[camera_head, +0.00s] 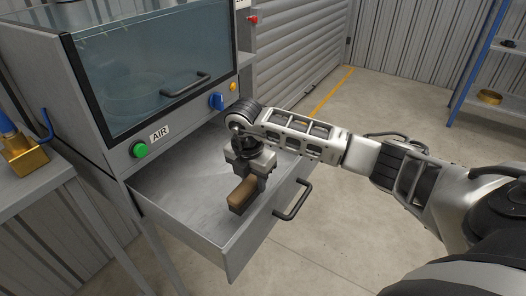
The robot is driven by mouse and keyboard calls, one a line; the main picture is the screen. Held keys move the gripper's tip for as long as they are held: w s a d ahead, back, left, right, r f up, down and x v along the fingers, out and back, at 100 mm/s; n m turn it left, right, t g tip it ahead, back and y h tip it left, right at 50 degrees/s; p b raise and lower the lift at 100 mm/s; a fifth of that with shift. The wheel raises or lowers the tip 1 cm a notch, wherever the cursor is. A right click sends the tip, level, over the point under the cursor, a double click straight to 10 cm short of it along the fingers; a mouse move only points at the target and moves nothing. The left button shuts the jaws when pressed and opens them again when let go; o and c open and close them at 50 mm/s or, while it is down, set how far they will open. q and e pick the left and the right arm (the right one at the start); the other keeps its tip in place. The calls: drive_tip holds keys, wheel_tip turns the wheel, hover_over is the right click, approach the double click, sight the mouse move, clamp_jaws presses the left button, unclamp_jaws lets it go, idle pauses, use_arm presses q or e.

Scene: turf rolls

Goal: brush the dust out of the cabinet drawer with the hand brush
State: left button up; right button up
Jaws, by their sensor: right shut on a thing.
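The cabinet drawer (176,196) is pulled out below the cabinet (167,112), and its grey floor shows. My right gripper (247,180) points down inside the drawer and is shut on the hand brush (242,194). The brush shows as a brown block below the fingers, near the drawer's front right part. Its bristles are hidden, and I cannot tell whether it touches the drawer floor. Dust cannot be made out clearly on the drawer floor. My left gripper is not in view.
The drawer handle (292,202) sticks out at the front, near my right forearm. The cabinet's glass door (145,65) is shut above the drawer. A grey bench (40,185) with a brass block (25,158) stands at the left. A blue shelf (474,62) stands at the back right. The floor between is clear.

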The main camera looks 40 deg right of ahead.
drive_tip(key=shift+r+p, duration=1.4)
drive_tip(key=shift+r, duration=0.7)
